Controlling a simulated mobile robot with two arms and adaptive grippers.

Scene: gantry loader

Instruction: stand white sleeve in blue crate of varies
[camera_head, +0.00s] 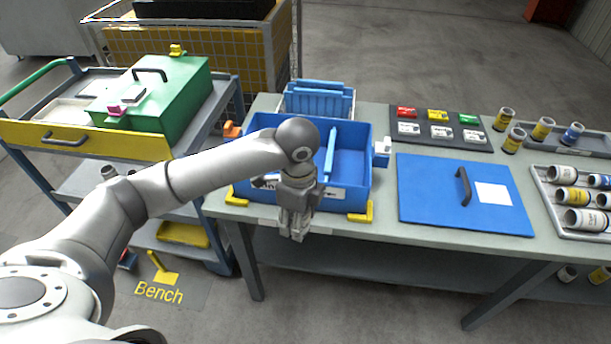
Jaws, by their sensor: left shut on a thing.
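The blue crate (346,186) stands open on the bench, with a lighter blue divider (331,150) inside. My left gripper (292,228) points down at the crate's front side, in front of its wall in the picture. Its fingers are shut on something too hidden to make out. Several sleeves lie on the grey tray at the right, among them a mostly white sleeve (586,219) on its side. I cannot tell whether that is the task's white sleeve. My arm and gripper hide part of the crate's left and front. My right gripper is out of view.
A blue lid (428,200) with a dark handle lies right of the crate. Blue panels in a rack (318,101) stand behind it. Several upright sleeves (514,140) stand at the back right. A cart with a green box (172,100) is at the left.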

